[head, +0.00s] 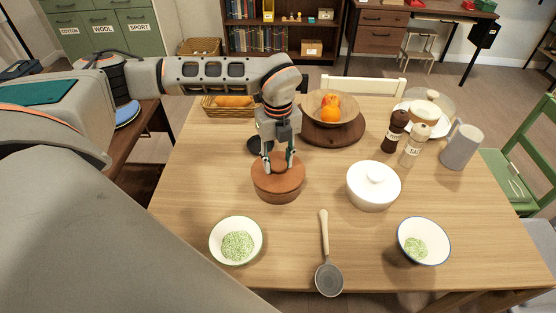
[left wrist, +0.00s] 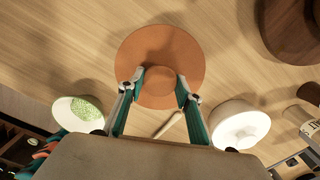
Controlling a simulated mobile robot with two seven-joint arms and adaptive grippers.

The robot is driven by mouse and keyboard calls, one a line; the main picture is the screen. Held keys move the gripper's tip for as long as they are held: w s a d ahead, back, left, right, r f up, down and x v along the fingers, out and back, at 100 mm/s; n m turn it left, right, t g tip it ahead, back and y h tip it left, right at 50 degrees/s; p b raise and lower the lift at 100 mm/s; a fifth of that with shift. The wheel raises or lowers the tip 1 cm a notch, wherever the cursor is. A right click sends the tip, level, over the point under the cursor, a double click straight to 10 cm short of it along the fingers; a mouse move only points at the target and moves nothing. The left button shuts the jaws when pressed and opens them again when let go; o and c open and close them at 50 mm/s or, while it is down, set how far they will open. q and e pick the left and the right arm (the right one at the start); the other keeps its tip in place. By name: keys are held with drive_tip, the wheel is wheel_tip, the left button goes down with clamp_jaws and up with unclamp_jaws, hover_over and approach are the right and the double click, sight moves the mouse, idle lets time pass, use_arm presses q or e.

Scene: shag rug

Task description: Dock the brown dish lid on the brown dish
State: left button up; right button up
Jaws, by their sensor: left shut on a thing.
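My left gripper (head: 279,164) points down over the table and is shut on the knob of the brown dish lid (head: 259,175). In the left wrist view the lid (left wrist: 190,50) is a round orange-brown disc, with its knob between the fingertips (left wrist: 159,90). The brown dish (head: 281,192) is directly under the lid, and its side wall shows below the lid's edge. The lid looks level and lined up over the dish. I cannot tell whether it is fully seated or a hair above the rim. The lid hides the dish's inside. My right gripper is not in view.
A white lidded bowl (head: 373,190) stands close on the right. Bowls with green contents stand at front left (head: 236,241) and front right (head: 424,241). A ladle (head: 326,262) lies between them. Behind are a round wooden board (head: 333,136), a bread basket (head: 229,108) and two mills (head: 396,132).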

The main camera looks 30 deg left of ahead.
use_arm(q)
drive_tip(key=shift+f+b, duration=0.3)
drive_tip(key=shift+f, duration=0.3)
drive_tip(key=o, duration=0.9)
drive_tip(key=shift+o, duration=0.2)
